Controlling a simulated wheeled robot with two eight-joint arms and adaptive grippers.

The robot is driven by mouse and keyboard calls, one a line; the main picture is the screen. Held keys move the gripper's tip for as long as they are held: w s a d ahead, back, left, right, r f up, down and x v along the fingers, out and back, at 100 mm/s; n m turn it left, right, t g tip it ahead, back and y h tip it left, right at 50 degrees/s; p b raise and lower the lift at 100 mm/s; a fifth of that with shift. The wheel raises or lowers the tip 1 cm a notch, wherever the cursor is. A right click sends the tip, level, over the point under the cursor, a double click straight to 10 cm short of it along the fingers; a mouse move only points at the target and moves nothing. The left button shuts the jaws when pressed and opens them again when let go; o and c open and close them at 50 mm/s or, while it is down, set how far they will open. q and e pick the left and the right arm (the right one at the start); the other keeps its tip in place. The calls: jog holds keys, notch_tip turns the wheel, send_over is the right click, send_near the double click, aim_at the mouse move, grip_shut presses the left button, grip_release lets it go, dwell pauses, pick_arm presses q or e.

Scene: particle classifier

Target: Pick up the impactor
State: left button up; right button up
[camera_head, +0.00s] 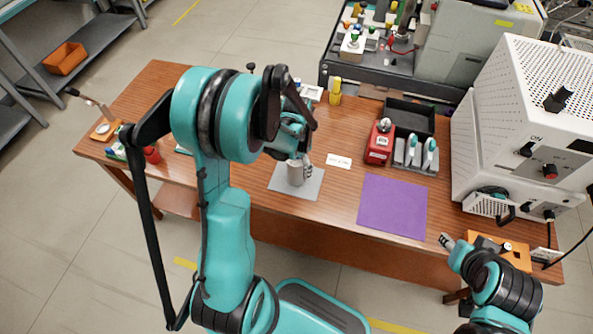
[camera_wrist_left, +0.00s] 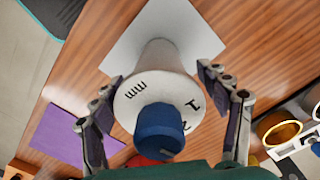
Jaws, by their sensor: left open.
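The impactor (camera_head: 295,174) is a pale grey cylinder standing on a grey mat (camera_head: 282,188) near the table's front edge. In the left wrist view the impactor (camera_wrist_left: 165,92) has a blue knob and dark markings on its top. My left gripper (camera_head: 299,158) reaches down over it from above and hides part of it. In the left wrist view the fingers of my left gripper (camera_wrist_left: 158,80) are spread, one on each side of the impactor, with visible gaps. My right gripper (camera_head: 447,241) is at the lower right, away from the impactor; its finger opening is too small to judge.
A purple mat (camera_head: 392,206) lies to the right. Behind it stand a red device (camera_head: 380,142) and a grey tray (camera_head: 415,162) with white-and-teal tools. A white instrument box (camera_head: 519,107) fills the table's right end. A white card (camera_head: 338,162) lies beside the grey mat.

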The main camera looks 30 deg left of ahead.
pick_arm(q)
jog(key=shift+f, duration=0.3)
jog(key=shift+r, duration=0.1)
jog(key=shift+c, duration=0.2)
grip_shut()
jog(key=shift+r, duration=0.1)
